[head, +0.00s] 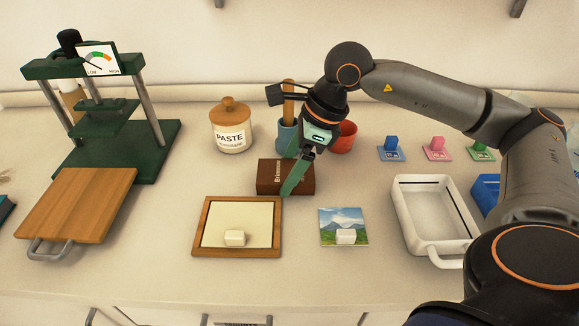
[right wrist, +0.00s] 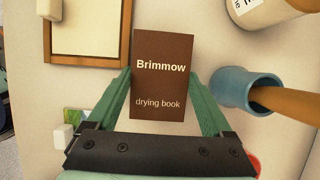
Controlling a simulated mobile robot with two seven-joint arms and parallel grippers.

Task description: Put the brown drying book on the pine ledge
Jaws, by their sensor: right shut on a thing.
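The brown drying book (head: 268,176), lettered "Brimmow", is at the middle of the counter, behind the wooden-framed panel. My right gripper (head: 294,184) reaches down onto it from above, with green fingers. In the right wrist view the book (right wrist: 160,82) lies between the two fingers, one at each side, and the gripper is shut on it. I cannot tell whether the book still touches the counter. The pine ledge is not clearly in view; only two dark brackets (head: 517,8) show high on the wall. My left gripper is not in view.
A blue cup (head: 287,138) with a wooden handle and a red pot (head: 345,137) stand close behind the gripper. A paste jar (head: 230,130) and green press (head: 150,150) are left. A framed panel (head: 240,252), mountain picture (head: 328,218) and white tray (head: 402,215) lie in front and right.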

